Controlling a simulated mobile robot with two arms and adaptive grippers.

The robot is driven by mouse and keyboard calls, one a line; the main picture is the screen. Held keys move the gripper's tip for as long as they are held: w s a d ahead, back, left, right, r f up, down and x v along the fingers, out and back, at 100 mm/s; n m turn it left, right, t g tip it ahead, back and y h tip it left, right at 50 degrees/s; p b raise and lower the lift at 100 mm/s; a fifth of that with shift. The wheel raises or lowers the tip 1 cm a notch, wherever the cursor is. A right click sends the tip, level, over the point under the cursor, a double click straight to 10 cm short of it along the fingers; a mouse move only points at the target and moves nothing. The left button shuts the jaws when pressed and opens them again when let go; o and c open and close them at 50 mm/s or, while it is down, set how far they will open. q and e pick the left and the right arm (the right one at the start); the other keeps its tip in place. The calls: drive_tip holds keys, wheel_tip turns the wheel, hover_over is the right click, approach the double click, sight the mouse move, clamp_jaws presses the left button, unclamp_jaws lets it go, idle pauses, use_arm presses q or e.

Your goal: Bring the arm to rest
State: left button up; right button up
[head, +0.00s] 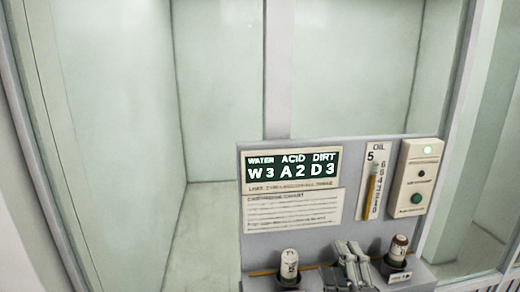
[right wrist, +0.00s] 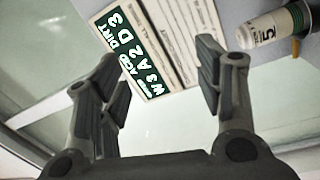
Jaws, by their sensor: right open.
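My right gripper (head: 347,262) shows at the bottom of the head view, in front of the lower part of the grey panel (head: 350,232). It is between two small capped cylinders and apart from both, as far as I can see. In the right wrist view its two fingers (right wrist: 160,75) are spread wide with nothing between them. The right cylinder (head: 398,248) has a dark brown cap. A white cylinder with a green band (right wrist: 265,30) is at the wrist view's upper right. My left gripper is not in view.
The panel carries a lit display (head: 292,165) reading W3 A2 D3, a printed card (head: 293,211), an oil gauge (head: 375,185) and a box with a green lamp and button (head: 415,178). Pale glass-like walls (head: 120,85) stand behind; the area left of the panel is clear.

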drive_tip(key=s+d+f+m+g+h, duration=0.1)
drive_tip(key=s+d+f+m+g, duration=0.1)
drive_tip(key=s+f+m+g, duration=0.45)
drive_tip(key=s+d+f+m+g+h, duration=0.1)
drive_tip(key=s+d+f+m+h, duration=0.15)
drive_tip(key=f, duration=0.75)
drive_tip(key=s+f+m+g+y, duration=0.2)
drive_tip(key=s+f+m+g, duration=0.5)
drive_tip(key=s, duration=1)
wheel_tip(320, 180, down, 36)
drive_tip(key=s+n+g+b, duration=0.2)
drive_tip(key=b, duration=0.4)
drive_tip(key=s+d+f+g+b, duration=0.1)
drive_tip(key=s+f+b, duration=0.3)
drive_tip(key=s+f, duration=1.2)
wheel_tip(320, 180, down, 4)
drive_tip(key=shift+s+d+r, duration=0.1)
drive_tip(key=shift+s+d, duration=0.25)
drive_tip(key=shift+d, duration=0.35)
drive_tip(key=shift+h, duration=0.25)
